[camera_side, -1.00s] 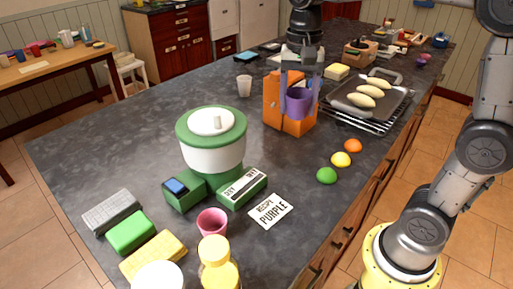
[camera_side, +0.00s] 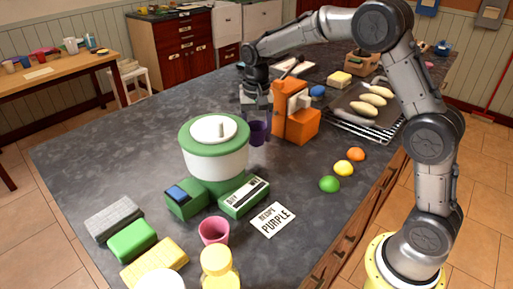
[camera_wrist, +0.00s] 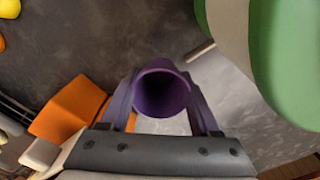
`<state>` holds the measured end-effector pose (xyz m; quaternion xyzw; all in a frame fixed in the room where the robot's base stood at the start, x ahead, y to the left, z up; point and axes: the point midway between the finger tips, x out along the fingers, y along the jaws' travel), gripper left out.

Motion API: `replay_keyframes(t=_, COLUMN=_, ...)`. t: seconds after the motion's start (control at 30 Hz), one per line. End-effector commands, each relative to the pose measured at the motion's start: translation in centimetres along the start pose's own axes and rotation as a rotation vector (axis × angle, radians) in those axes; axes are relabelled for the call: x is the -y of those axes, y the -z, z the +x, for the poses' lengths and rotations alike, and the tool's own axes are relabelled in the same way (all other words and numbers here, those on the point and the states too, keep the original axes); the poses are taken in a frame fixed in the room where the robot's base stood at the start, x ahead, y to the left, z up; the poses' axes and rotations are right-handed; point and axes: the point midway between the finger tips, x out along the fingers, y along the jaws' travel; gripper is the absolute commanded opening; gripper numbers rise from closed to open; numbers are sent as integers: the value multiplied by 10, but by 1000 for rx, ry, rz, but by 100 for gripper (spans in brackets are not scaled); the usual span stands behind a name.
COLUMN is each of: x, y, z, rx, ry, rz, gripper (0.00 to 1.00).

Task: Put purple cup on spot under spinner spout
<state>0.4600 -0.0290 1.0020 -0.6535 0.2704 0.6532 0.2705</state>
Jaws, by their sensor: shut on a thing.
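The purple cup (camera_side: 259,132) is upright between the fingers of my gripper (camera_side: 257,118), behind and right of the spinner in the side view. In the wrist view the cup (camera_wrist: 161,90) shows its open mouth, with the gripper's fingers (camera_wrist: 163,102) closed on both sides of it. I cannot tell whether the cup touches the counter.
An orange block-like holder (camera_side: 294,125) stands just right of the cup. Green, yellow and orange balls (camera_side: 343,168) line the right edge.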

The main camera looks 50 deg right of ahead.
Motion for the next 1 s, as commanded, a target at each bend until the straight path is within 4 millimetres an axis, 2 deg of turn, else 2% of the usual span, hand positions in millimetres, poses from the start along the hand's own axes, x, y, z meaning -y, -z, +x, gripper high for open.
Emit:
replay_keyframes(t=0.4, x=0, y=0, z=44, rx=1, ry=-1, rz=0, gripper=9)
replay_keyframes(t=0.83, x=0, y=0, z=49, rx=1, ry=-1, rz=0, gripper=9)
replay_keyframes(t=0.87, x=0, y=0, z=49, rx=0, ry=0, rz=0, gripper=68)
replay_keyframes(t=1.0, x=0, y=0, z=49, rx=1, ry=0, rz=0, gripper=93)
